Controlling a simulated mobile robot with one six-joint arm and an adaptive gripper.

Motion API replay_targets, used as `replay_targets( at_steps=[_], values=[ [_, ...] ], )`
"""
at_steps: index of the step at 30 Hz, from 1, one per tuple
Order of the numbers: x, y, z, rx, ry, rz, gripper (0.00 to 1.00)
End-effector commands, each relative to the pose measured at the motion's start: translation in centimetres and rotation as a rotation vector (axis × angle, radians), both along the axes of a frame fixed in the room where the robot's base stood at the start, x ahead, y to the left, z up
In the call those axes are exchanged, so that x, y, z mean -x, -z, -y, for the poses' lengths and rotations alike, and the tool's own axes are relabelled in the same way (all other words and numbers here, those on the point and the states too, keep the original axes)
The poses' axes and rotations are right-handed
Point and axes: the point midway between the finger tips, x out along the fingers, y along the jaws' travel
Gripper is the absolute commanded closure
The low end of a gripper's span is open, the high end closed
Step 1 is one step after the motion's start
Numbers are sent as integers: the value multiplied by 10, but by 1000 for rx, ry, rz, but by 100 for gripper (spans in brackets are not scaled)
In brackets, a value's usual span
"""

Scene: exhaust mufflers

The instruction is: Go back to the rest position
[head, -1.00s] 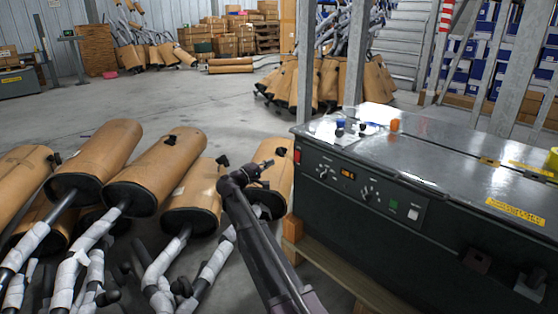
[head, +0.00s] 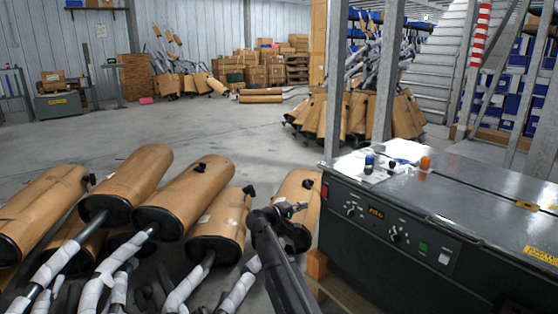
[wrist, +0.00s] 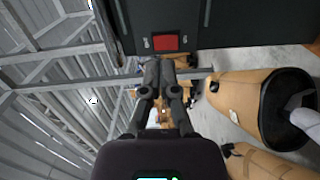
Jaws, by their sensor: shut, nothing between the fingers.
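My gripper (head: 290,208) is at the end of my dark arm, in the lower middle of the head view. It is in front of a brown-wrapped muffler (head: 298,190) and left of the dark machine. In the wrist view my gripper (wrist: 160,72) has its fingers together, with nothing between them. A brown muffler (wrist: 240,98) with a black end lies to the right there, apart from the fingers. More mufflers (head: 190,195) with white-wrapped pipes lie in a row at the lower left of the head view.
The dark machine (head: 400,225) with a control panel fills the right side; small bottles (head: 370,162) stand on its top. A steel post (head: 388,70) and a muffler pile (head: 350,115) stand behind it. Open grey floor (head: 215,130) lies beyond the near mufflers.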

Motion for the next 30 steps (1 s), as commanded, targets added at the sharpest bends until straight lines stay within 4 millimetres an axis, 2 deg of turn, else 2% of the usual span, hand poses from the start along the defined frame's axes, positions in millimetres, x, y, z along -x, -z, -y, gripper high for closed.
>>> replay_targets(
  at_steps=[1,7,15,22,27,30],
  values=[
    [15,0,14,-44,19,-16,100],
    [68,23,60,-268,105,-90,100],
    [147,53,100,-594,220,-195,100],
    [218,69,110,-874,305,-282,100],
    [269,74,106,-1082,358,-344,100],
    [293,74,101,-1186,380,-377,100]
  ],
)
